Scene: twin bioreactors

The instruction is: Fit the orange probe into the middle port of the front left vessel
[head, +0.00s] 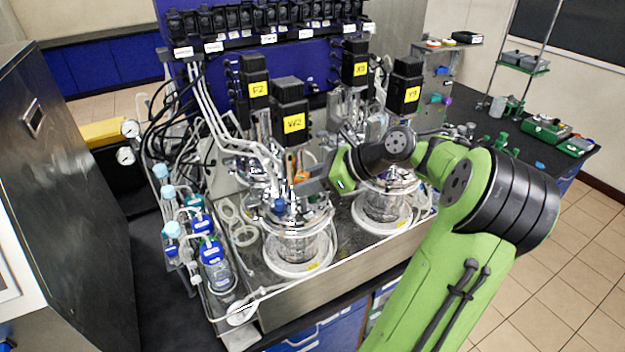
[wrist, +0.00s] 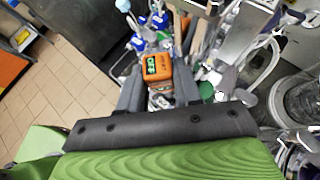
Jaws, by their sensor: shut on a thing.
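The orange probe (wrist: 157,68) shows in the wrist view as an orange block with a dark, green-lit top. It sits between the two fingers of my gripper (wrist: 160,95), which is shut on it. In the head view a small part of the orange probe (head: 301,177) shows beside my gripper (head: 308,187), over the right side of the front left vessel's top. The front left vessel (head: 298,245) is glass, on a round white base, below the motor labelled VV2. Its ports are crowded with fittings and tubes, and I cannot make out the middle port or the probe's lower end.
A second glass vessel (head: 382,205) stands to the right, under my wrist. The black VV2 motor (head: 290,105) rises just behind my gripper. Blue-capped bottles (head: 212,255) stand at the left. White tubes run between them and the vessels.

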